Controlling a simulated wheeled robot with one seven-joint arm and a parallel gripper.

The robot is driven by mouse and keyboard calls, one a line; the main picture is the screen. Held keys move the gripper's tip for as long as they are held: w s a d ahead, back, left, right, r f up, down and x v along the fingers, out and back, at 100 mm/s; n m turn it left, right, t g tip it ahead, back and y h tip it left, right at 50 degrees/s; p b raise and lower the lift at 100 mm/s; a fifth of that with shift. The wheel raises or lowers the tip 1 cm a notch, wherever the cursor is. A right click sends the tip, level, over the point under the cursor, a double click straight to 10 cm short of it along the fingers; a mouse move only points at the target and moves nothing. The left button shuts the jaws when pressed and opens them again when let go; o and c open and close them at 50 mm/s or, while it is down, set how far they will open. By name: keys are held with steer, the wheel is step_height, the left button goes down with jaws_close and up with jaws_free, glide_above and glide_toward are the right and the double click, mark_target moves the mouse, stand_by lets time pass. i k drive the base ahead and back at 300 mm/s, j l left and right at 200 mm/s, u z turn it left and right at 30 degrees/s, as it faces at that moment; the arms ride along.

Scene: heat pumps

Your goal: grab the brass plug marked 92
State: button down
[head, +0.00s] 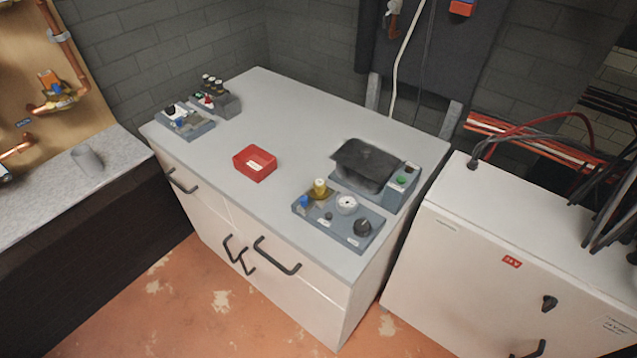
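A small yellow, brass-like plug (320,187) stands upright on the grey control panel (338,226) at the front right of the cabinet top. Several small dark pieces with paler tops (213,85) stand on a grey block at the back left; they are too small to identify. No marking 92 can be read on any of them. My gripper is not in view.
A red box (255,163) sits mid-top, with free worktop (270,110) behind it. A grey device with a dark plate (365,165) stands behind the control panel. A white cabinet (500,255) with cables stands right, and a grey counter (60,190) with pipes left.

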mark_target(320, 192)
steer(key=i+j, duration=0.15)
steer(key=j, duration=0.3)
steer(key=i+j, duration=0.15)
steer(key=j, duration=0.3)
steer(key=i+j+z, duration=0.1)
steer(key=j, duration=0.3)
steer(key=i+j, duration=0.15)
steer(key=j, duration=0.3)
steer(key=i+j, duration=0.1)
steer(key=j, duration=0.35)
steer(key=i+j, duration=0.15)
steer(key=j, duration=0.3)
steer(key=i+j+z, duration=0.1)
steer(key=j, duration=0.35)
steer(key=i+j, duration=0.15)
steer(key=j, duration=0.35)
